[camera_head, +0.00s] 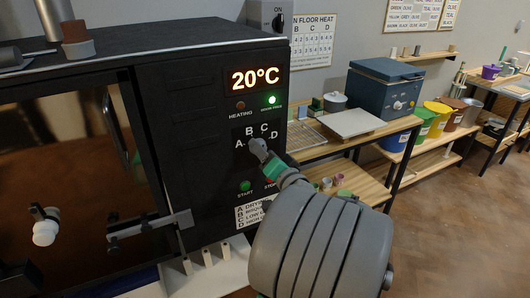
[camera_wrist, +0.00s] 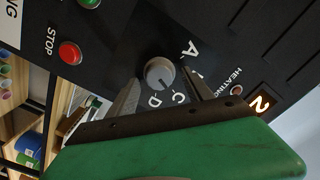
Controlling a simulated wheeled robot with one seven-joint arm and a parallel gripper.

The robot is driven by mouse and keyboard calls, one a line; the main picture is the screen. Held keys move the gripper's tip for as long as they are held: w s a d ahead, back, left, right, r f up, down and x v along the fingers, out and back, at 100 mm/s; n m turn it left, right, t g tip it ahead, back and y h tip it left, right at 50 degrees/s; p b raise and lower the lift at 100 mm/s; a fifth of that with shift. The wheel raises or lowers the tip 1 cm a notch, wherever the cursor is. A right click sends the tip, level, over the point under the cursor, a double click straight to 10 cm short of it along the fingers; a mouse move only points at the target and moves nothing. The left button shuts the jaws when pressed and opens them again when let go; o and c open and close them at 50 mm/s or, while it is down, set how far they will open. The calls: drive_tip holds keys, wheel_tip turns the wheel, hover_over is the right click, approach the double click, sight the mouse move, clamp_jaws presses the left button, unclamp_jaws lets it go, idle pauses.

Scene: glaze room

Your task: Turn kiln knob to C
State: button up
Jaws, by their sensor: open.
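The black kiln panel (camera_head: 215,165) shows 20°C, with letters A, B, C and D around the knob. The round grey knob (camera_wrist: 160,73) shows in the wrist view, with a dark mark on its face towards the C and D side. I cannot tell exactly which letter it points at. In the head view my gripper (camera_head: 258,146) covers most of the knob. In the wrist view my gripper (camera_wrist: 160,76) is open, one finger on each side of the knob. I cannot tell whether either finger touches it. The B is hidden there behind a finger.
A green START button (camera_head: 245,186) and a red STOP button (camera_wrist: 69,53) are below the knob. The kiln's glass front (camera_head: 80,170) is on the left. A wooden bench (camera_head: 345,140) with a blue box (camera_head: 385,90) stands to the right, with open floor beyond.

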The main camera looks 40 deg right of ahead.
drive_tip(key=b+v, duration=0.1)
drive_tip(key=v, duration=0.7)
drive_tip(key=shift+b, duration=0.3)
drive_tip(key=shift+w, duration=0.1)
drive_tip(key=w+a+f+n+g+y+p, duration=0.1)
drive_tip(key=w+a+f+n+g+y, duration=0.3)
drive_tip(key=a, duration=0.5)
drive_tip(key=w+a+f+n+g+y+p, duration=0.1)
drive_tip(key=w+a+f+n+g+y, duration=0.25)
drive_tip(key=a+f, duration=0.4)
drive_tip(key=s+a+n+g+h+p, duration=0.1)
drive_tip(key=s+a+n+g, duration=0.4)
drive_tip(key=s+a, duration=0.5)
drive_tip(key=a+g+h, duration=0.1)
drive_tip(key=a, duration=0.1)
drive_tip(key=shift+s+a+g+p, duration=0.2)
drive_tip(key=shift+a+g+p, duration=0.1)
drive_tip(key=shift+g+p, duration=0.1)
